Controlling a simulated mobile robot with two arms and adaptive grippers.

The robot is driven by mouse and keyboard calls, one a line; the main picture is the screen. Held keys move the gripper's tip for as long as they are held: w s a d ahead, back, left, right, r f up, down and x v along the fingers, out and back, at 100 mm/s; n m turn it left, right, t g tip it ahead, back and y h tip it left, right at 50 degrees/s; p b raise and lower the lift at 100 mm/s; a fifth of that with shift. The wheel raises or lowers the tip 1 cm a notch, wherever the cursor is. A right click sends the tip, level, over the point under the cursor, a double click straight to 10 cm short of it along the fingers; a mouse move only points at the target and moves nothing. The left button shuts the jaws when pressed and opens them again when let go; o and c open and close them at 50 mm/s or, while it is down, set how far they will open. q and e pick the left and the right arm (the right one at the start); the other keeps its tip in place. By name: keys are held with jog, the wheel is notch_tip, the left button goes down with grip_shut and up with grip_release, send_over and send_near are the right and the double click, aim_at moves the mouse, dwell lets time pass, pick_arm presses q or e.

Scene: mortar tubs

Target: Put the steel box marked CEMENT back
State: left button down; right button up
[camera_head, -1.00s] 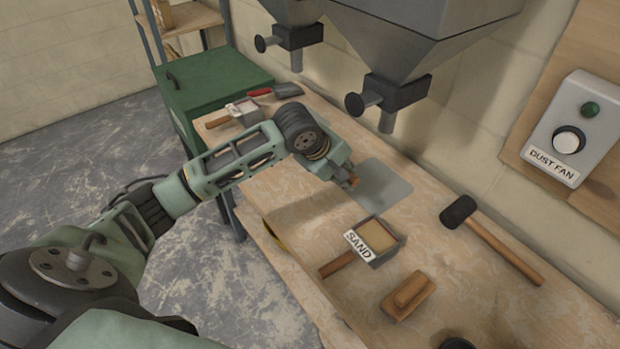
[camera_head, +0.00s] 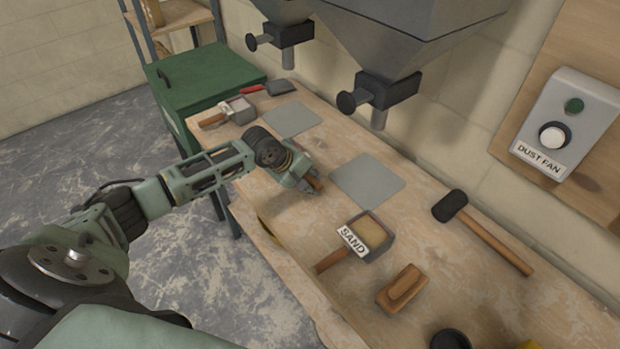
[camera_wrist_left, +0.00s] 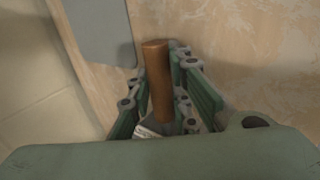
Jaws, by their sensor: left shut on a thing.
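My left gripper (camera_head: 312,186) is shut on a brown cylindrical handle (camera_wrist_left: 156,75), held over the bench left of the nearer grey plate. In the left wrist view a small grey and white part (camera_wrist_left: 153,129) shows at the handle's near end. The fingers and wrist hide the rest, and I can read no lettering there. A steel box with a wooden handle and a pale label (camera_head: 236,109) stands at the bench's far left end; its label is too small to read. A steel box marked SAND (camera_head: 376,238) stands nearer. My right gripper is out of view.
Two flat grey plates (camera_head: 368,183) (camera_head: 291,119) lie bare below the hoppers (camera_head: 410,35). A mallet (camera_head: 485,233), a wooden float (camera_head: 402,290) and a red-handled trowel (camera_head: 275,88) lie on the bench (camera_head: 470,290). A green cabinet (camera_head: 205,80) stands beyond.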

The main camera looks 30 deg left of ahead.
pick_arm(q)
jog(key=c, duration=1.9)
grip_release()
jog(key=v, duration=1.2)
